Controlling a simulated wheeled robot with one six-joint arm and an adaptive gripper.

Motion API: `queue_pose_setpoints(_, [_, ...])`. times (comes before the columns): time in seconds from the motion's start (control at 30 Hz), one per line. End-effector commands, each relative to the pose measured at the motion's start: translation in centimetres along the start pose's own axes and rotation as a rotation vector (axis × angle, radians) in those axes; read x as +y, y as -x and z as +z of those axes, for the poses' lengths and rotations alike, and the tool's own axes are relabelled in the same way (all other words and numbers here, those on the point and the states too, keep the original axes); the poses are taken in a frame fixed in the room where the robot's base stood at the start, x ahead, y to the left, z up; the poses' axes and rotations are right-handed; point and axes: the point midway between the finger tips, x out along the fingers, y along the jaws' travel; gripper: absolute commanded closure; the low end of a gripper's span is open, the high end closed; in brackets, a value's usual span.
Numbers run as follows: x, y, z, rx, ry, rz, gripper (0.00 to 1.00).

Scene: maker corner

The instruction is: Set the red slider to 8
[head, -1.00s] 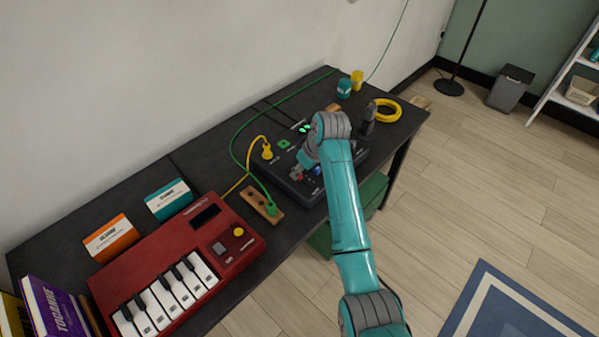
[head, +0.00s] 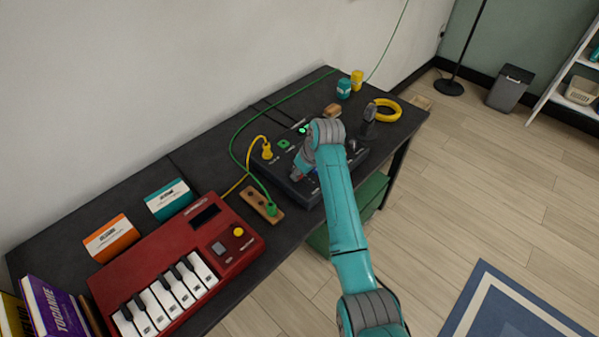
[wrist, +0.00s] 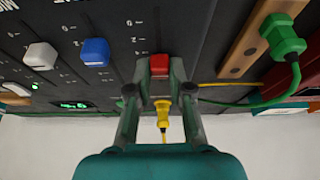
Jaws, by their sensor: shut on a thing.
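The red slider's cap (wrist: 159,66) sits between the two fingers of my gripper (wrist: 160,74) in the wrist view. The fingers are shut on its sides. The cap rides on a dark mixer panel (head: 272,170) with printed scale marks; its exact reading is too small to tell. A blue slider cap (wrist: 95,52) and a white slider cap (wrist: 41,56) are to its left in the wrist view. In the head view my gripper (head: 298,173) is low over the panel's near left part, and my arm covers much of the panel.
A green plug (wrist: 284,40) in a wooden strip (wrist: 245,45) stands close to the right of my gripper in the wrist view. A yellow plug (head: 267,152) and cables run beside the panel. A red keyboard (head: 220,255) lies to the left on the table.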

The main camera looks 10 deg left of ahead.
Motion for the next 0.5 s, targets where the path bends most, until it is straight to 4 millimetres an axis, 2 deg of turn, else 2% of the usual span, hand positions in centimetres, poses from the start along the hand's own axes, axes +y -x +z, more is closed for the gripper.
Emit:
queue_pose_setpoints(0.3, [0.0, -1.0, -2.5, 0.000, 0.000, 0.000, 1.00])
queue_pose_setpoints(0.5, [0.0, -1.1, -2.7, 0.000, 0.000, 0.001, 1.00])
